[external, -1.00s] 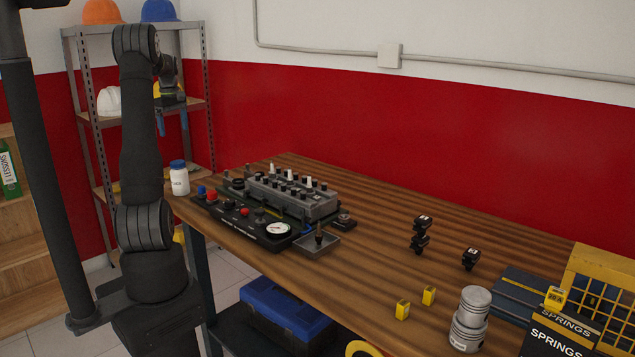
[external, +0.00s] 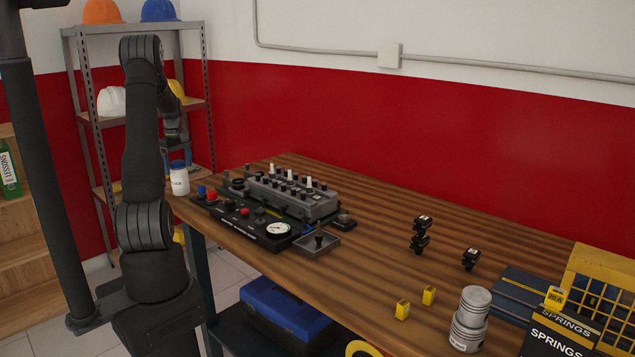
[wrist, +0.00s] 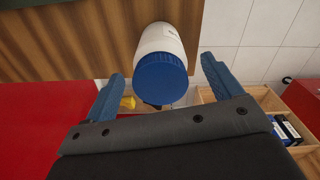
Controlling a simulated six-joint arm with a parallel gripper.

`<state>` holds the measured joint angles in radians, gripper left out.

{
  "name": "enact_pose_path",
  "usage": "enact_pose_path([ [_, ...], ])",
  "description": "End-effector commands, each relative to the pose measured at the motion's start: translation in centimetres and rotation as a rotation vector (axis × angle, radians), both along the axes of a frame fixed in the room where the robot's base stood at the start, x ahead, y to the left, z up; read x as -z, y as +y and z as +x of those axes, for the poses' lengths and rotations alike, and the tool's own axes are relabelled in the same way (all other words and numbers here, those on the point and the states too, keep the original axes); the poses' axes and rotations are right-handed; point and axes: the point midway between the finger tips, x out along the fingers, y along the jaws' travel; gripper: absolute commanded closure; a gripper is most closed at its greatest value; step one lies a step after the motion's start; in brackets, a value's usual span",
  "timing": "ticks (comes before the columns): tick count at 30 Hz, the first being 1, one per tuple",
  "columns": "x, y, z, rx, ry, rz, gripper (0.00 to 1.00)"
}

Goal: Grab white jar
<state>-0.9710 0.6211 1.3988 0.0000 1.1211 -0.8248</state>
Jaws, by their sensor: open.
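The white jar (external: 180,182) with a blue lid stands upright at the far left corner of the wooden table. In the wrist view the jar (wrist: 160,36) shows from above, blue lid toward the camera, between and a little beyond my fingertips. My gripper (wrist: 155,80) is open, with a blue finger on each side of the lid and gaps between.
A black engine trainer panel (external: 250,222) with knobs and a gauge stands right of the jar on the table (external: 365,235). A metal shelf (external: 92,122) with hard hats stands behind.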

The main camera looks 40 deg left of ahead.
Motion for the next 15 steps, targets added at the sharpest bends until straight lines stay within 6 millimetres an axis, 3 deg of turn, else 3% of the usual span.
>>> enact_pose_path([
  [6, 2.7, 0.1, 0.0, 0.000, 0.001, -0.001, 0.16],
  [14, 3.0, 0.1, 0.0, 0.000, 0.000, 0.000, 0.16],
  [15, 3.0, 0.1, 0.0, 0.000, 0.000, 0.000, 0.22],
])
